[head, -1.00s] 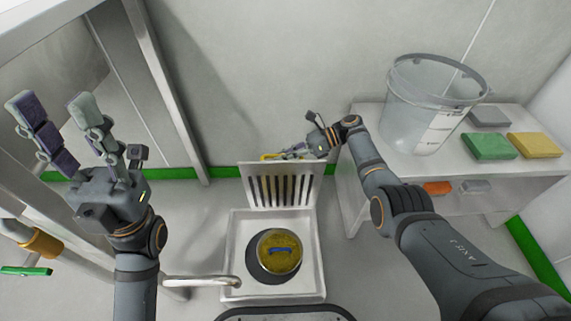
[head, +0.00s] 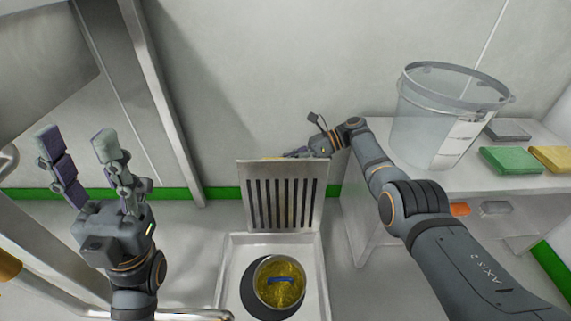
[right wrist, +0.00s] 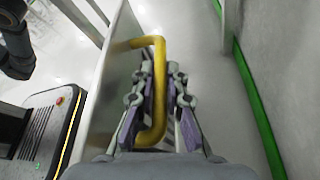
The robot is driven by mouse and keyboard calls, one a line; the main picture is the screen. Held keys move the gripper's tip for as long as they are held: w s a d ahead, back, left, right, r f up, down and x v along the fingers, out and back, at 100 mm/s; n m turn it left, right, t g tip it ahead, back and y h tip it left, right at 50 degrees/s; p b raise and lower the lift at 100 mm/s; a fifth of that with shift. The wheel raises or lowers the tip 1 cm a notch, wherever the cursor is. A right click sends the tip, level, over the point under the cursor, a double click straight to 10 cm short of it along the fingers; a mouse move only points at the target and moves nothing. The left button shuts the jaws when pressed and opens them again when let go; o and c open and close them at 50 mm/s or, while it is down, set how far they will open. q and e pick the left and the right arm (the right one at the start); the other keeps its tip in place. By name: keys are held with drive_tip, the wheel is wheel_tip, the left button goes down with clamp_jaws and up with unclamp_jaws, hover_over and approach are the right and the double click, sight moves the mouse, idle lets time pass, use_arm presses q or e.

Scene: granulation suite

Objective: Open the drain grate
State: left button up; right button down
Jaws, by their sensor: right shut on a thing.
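The drain grate (head: 283,194), a slotted metal plate, stands steeply raised at the back edge of the white drain basin (head: 232,272). The basin lies uncovered, with a round yellow drain piece with a blue handle (head: 280,281) inside it. My right gripper (head: 297,153) is at the grate's top edge, partly hidden behind it. In the right wrist view, its fingers (right wrist: 160,105) are shut on the yellow grate handle (right wrist: 158,85), beside the grate's plate (right wrist: 118,80). My left gripper (head: 77,147) is raised at the left, open and empty.
A white shelf table (head: 374,170) at the right holds a clear bucket (head: 440,125), green pads (head: 510,160) and a yellow pad (head: 553,157). A metal post (head: 155,95) and a curved rail (head: 180,312) are at the left. The wall is close behind the grate.

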drive_tip(key=shift+r, duration=0.1)
drive_tip(key=c, duration=1.4)
unclamp_jaws()
drive_tip(key=shift+o, duration=0.2)
wheel_tip(320, 180, up, 10)
drive_tip(key=shift+s, duration=0.1)
